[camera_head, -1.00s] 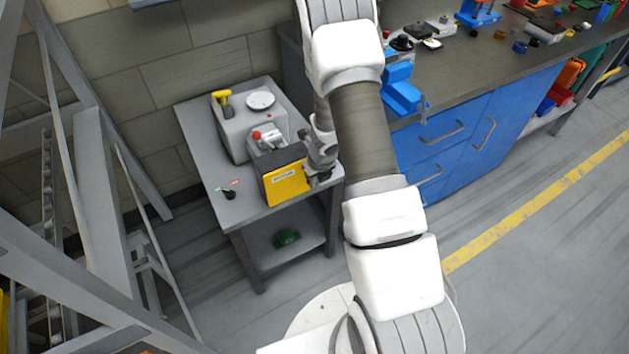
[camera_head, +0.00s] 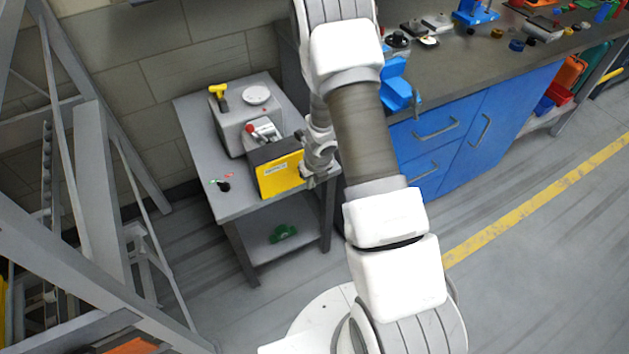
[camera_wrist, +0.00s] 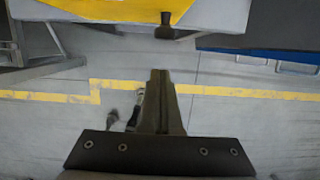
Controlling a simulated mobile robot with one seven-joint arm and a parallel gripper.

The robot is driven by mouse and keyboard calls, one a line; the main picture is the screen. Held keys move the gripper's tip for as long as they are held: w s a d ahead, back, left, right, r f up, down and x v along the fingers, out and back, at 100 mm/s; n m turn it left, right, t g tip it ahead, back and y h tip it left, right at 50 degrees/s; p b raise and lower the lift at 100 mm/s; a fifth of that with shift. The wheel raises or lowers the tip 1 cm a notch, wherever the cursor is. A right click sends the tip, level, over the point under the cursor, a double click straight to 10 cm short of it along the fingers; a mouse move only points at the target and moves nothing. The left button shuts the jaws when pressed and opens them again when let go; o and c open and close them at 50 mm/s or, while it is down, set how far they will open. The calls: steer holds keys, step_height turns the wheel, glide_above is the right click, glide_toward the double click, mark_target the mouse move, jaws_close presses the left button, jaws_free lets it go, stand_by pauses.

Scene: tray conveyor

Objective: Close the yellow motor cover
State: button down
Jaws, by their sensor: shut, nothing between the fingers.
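The yellow motor cover (camera_head: 279,176) is a flat yellow panel with a small label, on the front of the grey machine (camera_head: 262,137) on the small table. It stands roughly upright; I cannot tell from here how far it is open. In the wrist view a yellow panel (camera_wrist: 135,10) crosses the top, with a dark knob-like part (camera_wrist: 164,30) at its lower edge. My gripper (camera_wrist: 160,73) is shut and empty, its fingertips below that part in the picture. In the head view my gripper (camera_head: 309,176) is at the cover's right edge; whether it touches is unclear.
The small grey table (camera_head: 238,203) has a green item (camera_head: 284,233) on its lower shelf. A blue-fronted workbench (camera_head: 480,125) stands to the right. A grey metal frame (camera_head: 95,180) stands at the left. The floor at the right is clear.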

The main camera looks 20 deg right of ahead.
steer(key=p+v, duration=0.4)
steer(key=v, duration=0.6)
steer(key=shift+s, duration=0.4)
steer(key=d+r+m+t+h, duration=0.2)
steer(key=r+m, duration=0.7)
steer(key=r, duration=0.4)
steer(key=d+r+m+t+h, duration=0.2)
steer(key=r+m, duration=0.7)
steer(key=r, duration=0.3)
steer(key=s+a+r+m+y, duration=0.1)
steer(key=s+a+r+m, duration=0.2)
steer(key=s+m, duration=0.3)
steer(key=s+a+r+m+y, duration=0.1)
steer(key=s+a+r+m, duration=0.2)
steer(key=s+m, duration=0.4)
steer(key=s+a+r+m+g+y, duration=0.1)
steer(key=s+a+r+m, duration=0.2)
steer(key=s+m, duration=0.3)
steer(key=s, duration=0.3)
steer(key=shift+a+r+y, duration=0.25)
steer(key=shift+r+y, duration=0.05)
steer(key=shift+r, duration=0.1)
